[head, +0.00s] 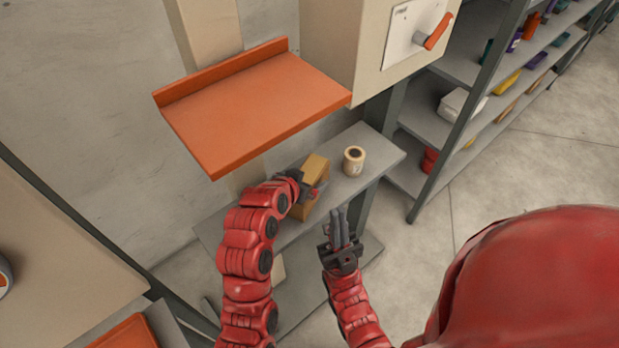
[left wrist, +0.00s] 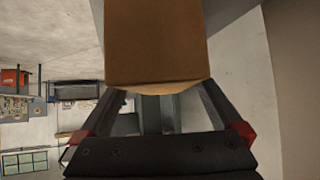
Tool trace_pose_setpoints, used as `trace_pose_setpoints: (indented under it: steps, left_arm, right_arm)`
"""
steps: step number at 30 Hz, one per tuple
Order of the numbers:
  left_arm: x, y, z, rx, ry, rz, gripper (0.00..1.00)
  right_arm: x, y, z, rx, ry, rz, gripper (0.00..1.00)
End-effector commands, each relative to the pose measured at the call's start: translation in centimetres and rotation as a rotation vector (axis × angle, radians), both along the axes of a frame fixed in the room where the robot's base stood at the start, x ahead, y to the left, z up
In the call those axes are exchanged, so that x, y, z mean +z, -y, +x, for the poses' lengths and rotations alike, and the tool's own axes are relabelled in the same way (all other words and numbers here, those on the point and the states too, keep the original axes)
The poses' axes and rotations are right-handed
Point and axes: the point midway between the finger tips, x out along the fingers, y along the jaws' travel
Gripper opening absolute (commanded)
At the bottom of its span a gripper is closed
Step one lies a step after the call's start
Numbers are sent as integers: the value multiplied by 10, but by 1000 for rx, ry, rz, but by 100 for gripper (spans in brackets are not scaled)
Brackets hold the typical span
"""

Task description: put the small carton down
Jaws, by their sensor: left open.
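The small brown carton (head: 315,166) stands on a narrow grey shelf (head: 380,158) below the orange tray. My left gripper (head: 306,188) is at the carton's near side and hides part of it. In the left wrist view the carton (left wrist: 156,45) fills the upper middle, just beyond the left gripper's fingers. These fingers are open, and the picture does not show clearly whether they touch the carton. My right gripper (head: 340,228) is in front of the shelf, apart from the carton, its fingers close together with nothing seen between them.
An orange tray (head: 255,105) juts out above, left of a beige cabinet with an orange handle (head: 438,32). A rack with several goods (head: 490,100) stands at right. Shelf right of the roll is bare.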

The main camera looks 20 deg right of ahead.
Motion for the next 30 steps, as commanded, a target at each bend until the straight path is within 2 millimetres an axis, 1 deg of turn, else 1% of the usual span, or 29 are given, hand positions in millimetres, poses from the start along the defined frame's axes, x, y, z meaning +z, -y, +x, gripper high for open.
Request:
trace_pose_setpoints:
  steps: [1,3,12,13,14,15,18,22,30]
  left_arm:
    - [1,-4,-4,0,1,-1,100]
    - [9,-11,-10,2,5,-4,100]
    - [41,-43,-39,1,4,-1,100]
    - [47,-47,-42,2,2,0,100]
    - [55,-50,-45,1,-3,3,100]
    - [57,-52,-48,2,-6,3,100]
    - [61,-58,-52,1,-6,2,100]
    - [62,-61,-56,1,-4,3,100]
    - [61,-61,-56,0,-3,1,100]
  right_arm:
    - [-6,0,0,0,0,0,0]
    - [-11,0,0,0,0,0,0]
    - [-30,0,0,0,0,0,0]
    - [-25,0,0,0,0,0,0]
    - [-12,0,0,0,-1,0,0]
    - [-5,0,0,0,0,0,0]
    - [2,0,0,0,0,0,0]
    - [5,0,0,0,0,0,0]
    - [4,0,0,0,0,0,0]
